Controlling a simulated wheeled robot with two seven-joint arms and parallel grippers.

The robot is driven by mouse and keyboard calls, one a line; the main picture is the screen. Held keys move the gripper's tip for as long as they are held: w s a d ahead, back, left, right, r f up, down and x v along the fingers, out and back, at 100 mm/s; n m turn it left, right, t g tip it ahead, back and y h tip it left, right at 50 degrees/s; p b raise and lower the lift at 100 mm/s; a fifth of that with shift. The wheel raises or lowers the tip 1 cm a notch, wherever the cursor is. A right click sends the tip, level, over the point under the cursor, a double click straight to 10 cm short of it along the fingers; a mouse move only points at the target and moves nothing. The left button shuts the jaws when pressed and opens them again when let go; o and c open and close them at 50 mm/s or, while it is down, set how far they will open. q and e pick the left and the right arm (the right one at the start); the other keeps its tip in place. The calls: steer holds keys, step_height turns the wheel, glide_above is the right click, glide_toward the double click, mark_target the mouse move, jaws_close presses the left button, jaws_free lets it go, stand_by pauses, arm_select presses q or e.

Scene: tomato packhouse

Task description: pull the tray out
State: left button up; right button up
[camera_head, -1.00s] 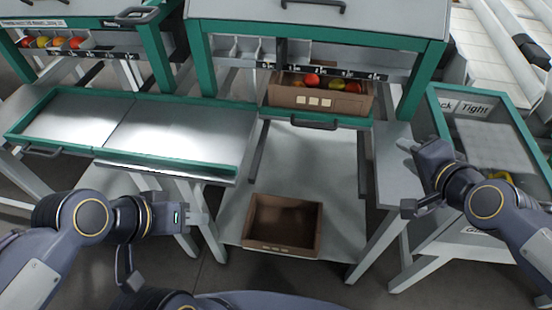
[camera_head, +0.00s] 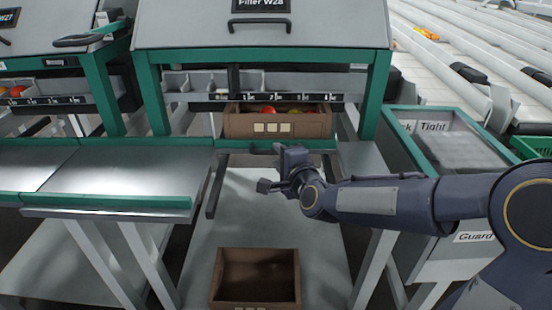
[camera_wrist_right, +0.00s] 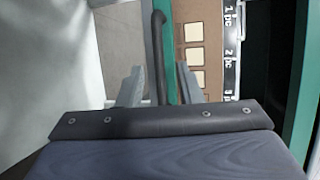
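The tray (camera_head: 234,146) is a green-edged pull-out under the filler, with a dark bar handle on its front; a brown crate (camera_head: 312,125) with red and yellow-green tomatoes sits on it. My right gripper (camera_head: 281,154) is at the tray's front edge, by the handle, and hides part of it. In the right wrist view the dark handle (camera_wrist_right: 158,50) runs between the two grey fingers (camera_wrist_right: 160,88), which stand apart with gaps beside the bar. The tray's green edge (camera_wrist_right: 169,45) lies just beyond. My left gripper is out of view.
An empty brown crate (camera_head: 256,252) sits on the lower shelf (camera_head: 205,262) below. A steel table with a green rim (camera_head: 110,201) stands at left.

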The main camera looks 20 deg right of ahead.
steer(key=shift+x, duration=0.75)
jaws_close()
